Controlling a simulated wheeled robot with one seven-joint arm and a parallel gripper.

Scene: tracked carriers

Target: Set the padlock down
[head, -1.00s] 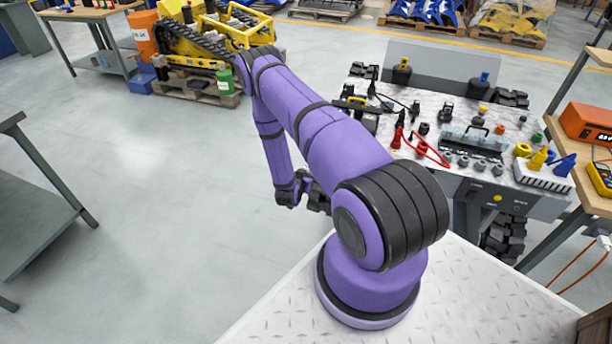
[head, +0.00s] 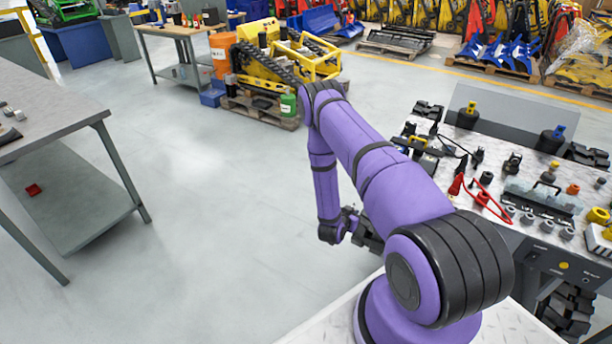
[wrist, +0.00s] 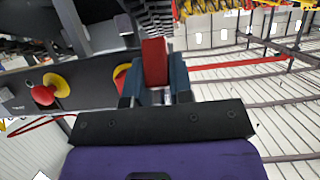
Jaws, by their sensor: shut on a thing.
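My gripper (head: 368,232) hangs low beside the tracked carrier in the head view, at the end of my purple arm. In the wrist view my gripper (wrist: 157,88) is shut on a red block-like thing, which I take to be the padlock (wrist: 155,60). It stands up between the two dark fingers. Its lower part is hidden by the fingers, and I cannot make out a shackle. In the head view the padlock is too small or hidden to see.
The carrier's cluttered top (head: 480,215) is on the right. A grey workbench (head: 40,105) stands at the left, with a small red item (head: 33,190) on its lower shelf. A red button with a yellow surround (wrist: 45,93) shows in the wrist view. Open floor lies between.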

